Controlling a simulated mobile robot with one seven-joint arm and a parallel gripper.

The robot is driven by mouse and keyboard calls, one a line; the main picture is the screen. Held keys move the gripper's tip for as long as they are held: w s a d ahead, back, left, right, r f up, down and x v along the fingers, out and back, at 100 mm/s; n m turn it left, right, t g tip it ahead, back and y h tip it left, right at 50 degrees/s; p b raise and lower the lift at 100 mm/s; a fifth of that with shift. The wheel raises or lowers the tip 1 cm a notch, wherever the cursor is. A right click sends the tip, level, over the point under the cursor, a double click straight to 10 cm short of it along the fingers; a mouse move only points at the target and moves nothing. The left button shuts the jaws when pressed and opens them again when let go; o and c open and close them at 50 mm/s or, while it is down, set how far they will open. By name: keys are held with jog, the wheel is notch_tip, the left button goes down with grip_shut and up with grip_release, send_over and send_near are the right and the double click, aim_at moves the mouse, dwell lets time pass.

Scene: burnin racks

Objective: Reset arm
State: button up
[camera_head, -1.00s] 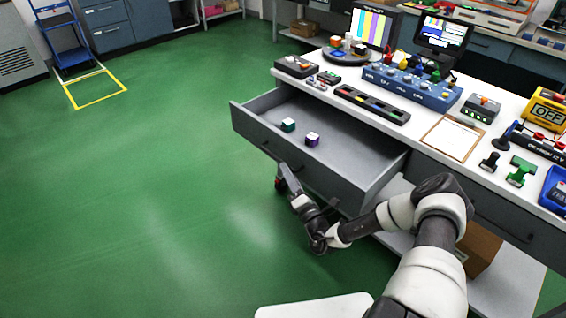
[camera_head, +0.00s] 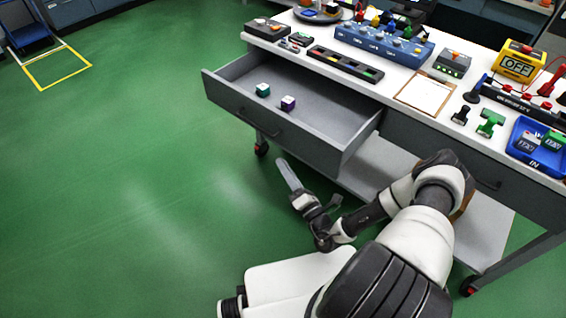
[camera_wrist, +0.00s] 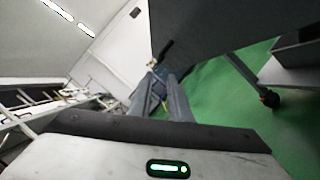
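My gripper (camera_head: 287,172) hangs low over the green floor in the head view, in front of the open drawer and apart from it. In the wrist view its two grey fingers (camera_wrist: 161,90) show a gap with nothing held between them. My arm is bent, with the elbow by the bench's lower right side. The open drawer (camera_head: 325,120) holds a green-and-white cube (camera_head: 262,90) and a purple-and-white cube (camera_head: 288,103).
The bench top (camera_head: 405,125) carries a blue switch box (camera_head: 382,45), a clipboard (camera_head: 424,94), a yellow OFF display (camera_head: 517,64) and a blue tray (camera_head: 540,165). A lower shelf (camera_head: 480,235) and caster (camera_head: 261,149) are near my arm. Open floor (camera_head: 110,190) lies left.

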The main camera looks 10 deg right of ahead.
jog(key=s+a+r+n+g+y, duration=0.1)
jog(key=a+r+n+g+y, duration=0.4)
jog(key=n, duration=0.3)
jog(key=s+a+r+n+g+y, duration=0.1)
jog(key=a+r+n+g+y, duration=0.2)
jog(key=r+n+g+y, duration=0.35)
jog(key=s+a+r+n+g+h, duration=0.4)
jog(key=s+r+n+g+h, duration=0.3)
jog(key=s+r+n+g, duration=0.75)
jog(key=s+d+r+n+t+h, duration=0.4)
jog(key=d+r+n+t+h, duration=0.15)
jog(key=r+n, duration=0.2)
jog(key=s+d+r+n+t+h, duration=0.3)
jog(key=d+r+n+t+h, duration=0.25)
jog(key=n+t, duration=0.2)
notch_tip(320, 180, up, 18)
jog(key=g+p, duration=0.1)
jog(key=p, duration=1.6)
jog(key=shift+r+p, duration=0.15)
jog(key=shift+p, duration=0.25)
